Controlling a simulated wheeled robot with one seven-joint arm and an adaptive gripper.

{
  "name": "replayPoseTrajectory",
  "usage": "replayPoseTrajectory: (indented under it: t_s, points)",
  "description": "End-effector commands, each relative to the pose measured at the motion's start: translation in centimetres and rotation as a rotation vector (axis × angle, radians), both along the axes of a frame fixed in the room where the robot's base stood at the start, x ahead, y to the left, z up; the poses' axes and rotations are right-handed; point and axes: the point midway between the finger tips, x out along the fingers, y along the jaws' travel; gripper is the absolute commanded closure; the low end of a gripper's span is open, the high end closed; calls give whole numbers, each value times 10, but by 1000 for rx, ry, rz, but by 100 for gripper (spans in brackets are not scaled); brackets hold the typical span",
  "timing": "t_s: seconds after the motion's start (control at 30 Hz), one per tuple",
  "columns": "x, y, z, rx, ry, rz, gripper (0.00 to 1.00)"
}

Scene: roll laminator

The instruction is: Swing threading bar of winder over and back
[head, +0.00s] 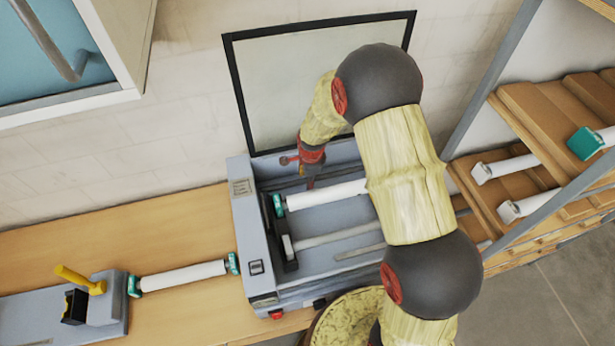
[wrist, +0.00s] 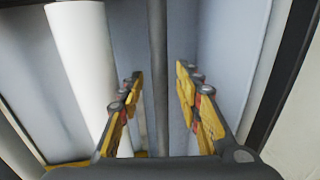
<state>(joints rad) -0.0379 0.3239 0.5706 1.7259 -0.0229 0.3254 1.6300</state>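The laminator (head: 242,215) stands on the wooden bench with its framed clear lid (head: 290,95) raised. A white roll (head: 325,194) with a teal end cap lies across its inside; a white roll also shows at left in the wrist view (wrist: 80,60). My gripper (head: 311,180) reaches down behind this roll. In the wrist view its yellow fingers (wrist: 158,75) are apart, and a thin dark grey bar (wrist: 158,45), which looks like the threading bar, runs between them without visible contact. My arm hides the machine's right part and the far end of the bar.
A grey block with a yellow handle (head: 82,280) and another white roll (head: 182,276) lie on the bench (head: 60,240) at left. A shelf rack with rolls (head: 510,165) stands at right. The raised lid and wall close off the back.

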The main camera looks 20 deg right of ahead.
Motion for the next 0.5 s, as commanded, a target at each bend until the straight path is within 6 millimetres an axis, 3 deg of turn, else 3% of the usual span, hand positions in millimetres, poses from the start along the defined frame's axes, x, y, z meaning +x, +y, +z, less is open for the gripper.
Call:
replayPoseTrajectory:
  t_s: [0.2,0.5]
  points:
    - [0,0,0,0,0,0,66]
    - [0,0,0,0,0,0,83]
